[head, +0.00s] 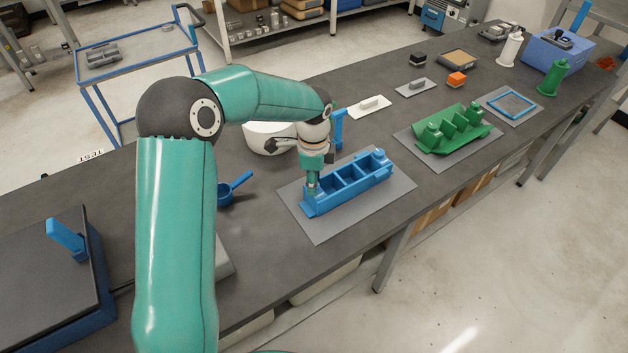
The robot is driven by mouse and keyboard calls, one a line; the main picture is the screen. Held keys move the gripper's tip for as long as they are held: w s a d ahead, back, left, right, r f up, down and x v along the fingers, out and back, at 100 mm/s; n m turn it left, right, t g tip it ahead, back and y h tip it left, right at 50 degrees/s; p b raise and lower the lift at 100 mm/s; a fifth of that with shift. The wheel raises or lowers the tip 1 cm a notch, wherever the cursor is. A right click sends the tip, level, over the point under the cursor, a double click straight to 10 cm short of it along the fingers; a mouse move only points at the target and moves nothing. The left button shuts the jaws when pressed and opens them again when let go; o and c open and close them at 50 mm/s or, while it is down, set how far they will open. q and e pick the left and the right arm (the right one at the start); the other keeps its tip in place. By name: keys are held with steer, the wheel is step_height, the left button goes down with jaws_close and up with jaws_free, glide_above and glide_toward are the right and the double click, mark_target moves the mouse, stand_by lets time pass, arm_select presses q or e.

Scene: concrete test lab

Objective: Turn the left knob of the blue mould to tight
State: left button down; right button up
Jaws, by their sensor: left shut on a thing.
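The blue mould (350,187) lies on a grey mat (385,206) in the middle of the bench, with several open compartments. A blue knob (378,157) shows at its right end. My left gripper (312,187) points down at the mould's left end and is shut on the left knob there. The fingers hide most of that knob, and its turn position cannot be read. My right gripper is not in view.
A green mould (452,132) sits on another mat to the right. A blue scoop (232,189) lies left of the mould and a white bowl (268,138) stands behind. A blue upright part (339,127) stands close behind the gripper. Bare bench lies in front.

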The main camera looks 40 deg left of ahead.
arm_select(q)
steer(key=m+p, duration=0.1)
steer(key=m, duration=0.5)
steer(key=shift+m, duration=0.3)
steer(key=m+p, duration=0.1)
steer(key=m, duration=0.4)
steer(key=shift+m, duration=0.3)
steer(key=c, duration=0.8)
jaws_free()
steer(key=shift+r, duration=5.95)
